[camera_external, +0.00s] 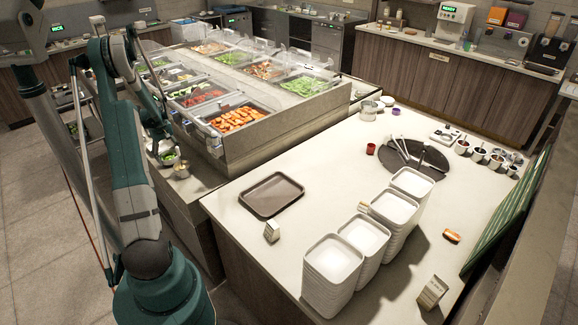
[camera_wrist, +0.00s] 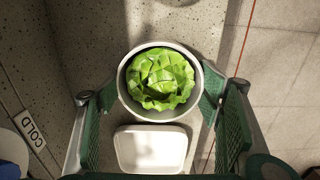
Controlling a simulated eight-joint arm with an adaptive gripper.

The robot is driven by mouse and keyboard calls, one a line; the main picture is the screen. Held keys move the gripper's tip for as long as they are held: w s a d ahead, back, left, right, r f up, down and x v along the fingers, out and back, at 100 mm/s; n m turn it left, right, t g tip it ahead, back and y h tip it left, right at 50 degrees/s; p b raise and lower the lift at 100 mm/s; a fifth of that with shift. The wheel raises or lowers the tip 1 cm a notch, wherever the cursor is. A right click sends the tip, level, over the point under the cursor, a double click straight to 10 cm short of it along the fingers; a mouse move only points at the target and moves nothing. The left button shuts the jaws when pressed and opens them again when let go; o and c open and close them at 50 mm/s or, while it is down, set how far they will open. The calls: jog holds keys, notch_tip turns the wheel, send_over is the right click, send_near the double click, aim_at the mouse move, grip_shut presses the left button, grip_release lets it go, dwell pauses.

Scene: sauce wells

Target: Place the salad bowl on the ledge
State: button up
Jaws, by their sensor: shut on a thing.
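The salad bowl (camera_wrist: 125,98) is a round, pale grey bowl filled with green lettuce. It shows small in the external view (camera_external: 168,158), beside the serving counter. My gripper (camera_wrist: 160,97) is shut on the bowl, with a green finger at its left side and another at its right. In the external view my gripper (camera_external: 165,148) is partly hidden by my arm. The ledge (camera_wrist: 190,25) is a speckled grey surface under and beyond the bowl in the wrist view. I cannot tell whether the bowl touches it.
A white rounded rectangular piece (camera_wrist: 150,150) shows below the bowl in the wrist view. A small pale container (camera_external: 181,171) stands near the bowl. The tiled floor (camera_wrist: 285,65) lies right of the ledge. A "COLD" label (camera_wrist: 30,129) is at left.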

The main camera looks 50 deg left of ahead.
aim_at(169, 157)
jog(key=shift+f, duration=0.2)
jog(key=o, duration=1)
jog(key=shift+r, duration=0.15)
notch_tip(169, 157, up, 12)
jog(key=p, duration=0.1)
dwell(0.5)
